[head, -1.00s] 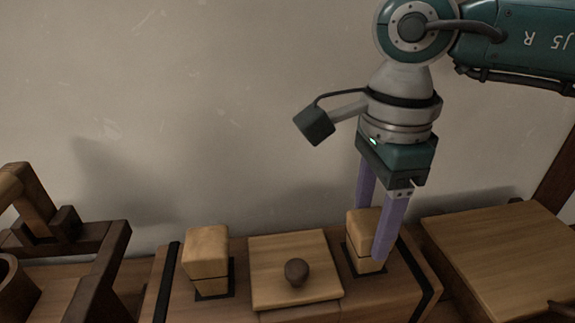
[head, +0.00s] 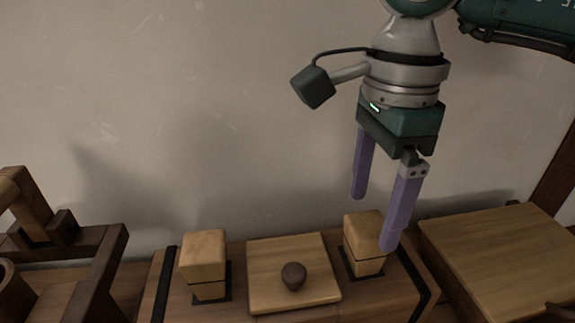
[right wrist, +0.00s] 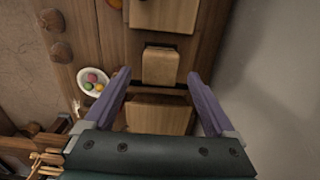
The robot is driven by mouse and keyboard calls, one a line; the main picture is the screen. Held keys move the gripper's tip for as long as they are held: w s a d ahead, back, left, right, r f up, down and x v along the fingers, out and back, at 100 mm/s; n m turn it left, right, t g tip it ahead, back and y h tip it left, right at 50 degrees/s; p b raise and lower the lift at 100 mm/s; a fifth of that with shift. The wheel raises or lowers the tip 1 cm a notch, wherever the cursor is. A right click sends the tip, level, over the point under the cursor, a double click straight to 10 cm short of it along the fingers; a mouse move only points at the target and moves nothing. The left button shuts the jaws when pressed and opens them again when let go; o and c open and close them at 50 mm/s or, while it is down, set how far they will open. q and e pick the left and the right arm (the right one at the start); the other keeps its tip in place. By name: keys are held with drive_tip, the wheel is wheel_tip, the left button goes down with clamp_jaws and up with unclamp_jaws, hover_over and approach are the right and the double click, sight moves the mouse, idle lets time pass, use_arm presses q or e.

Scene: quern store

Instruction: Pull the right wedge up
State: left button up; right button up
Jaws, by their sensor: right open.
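The right wedge (head: 363,240) is a pale wooden block with a narrower lower part, standing in a dark-edged slot at the right of the wooden chest top. It also shows in the right wrist view (right wrist: 161,66). My right gripper (head: 375,221) is open and empty, with its purple fingers pointing down above the wedge. The near finger overlaps the wedge's right edge in the head view; I cannot tell if they touch. In the right wrist view the gripper (right wrist: 159,76) spans wider than the wedge. A similar left wedge (head: 204,262) stands upright in its own slot. My left gripper is out of view.
A square wooden lid (head: 265,265) with a dark round knob (head: 293,275) lies between the wedges. A wide wooden board (head: 500,250) is at the right, and a dark wooden frame (head: 98,275) at the left. A white dish (right wrist: 93,82) holds coloured balls. A plain wall stands behind.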

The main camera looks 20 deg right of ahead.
sight(370, 225)
wheel_tip(370, 225, up, 7)
idle(0.7)
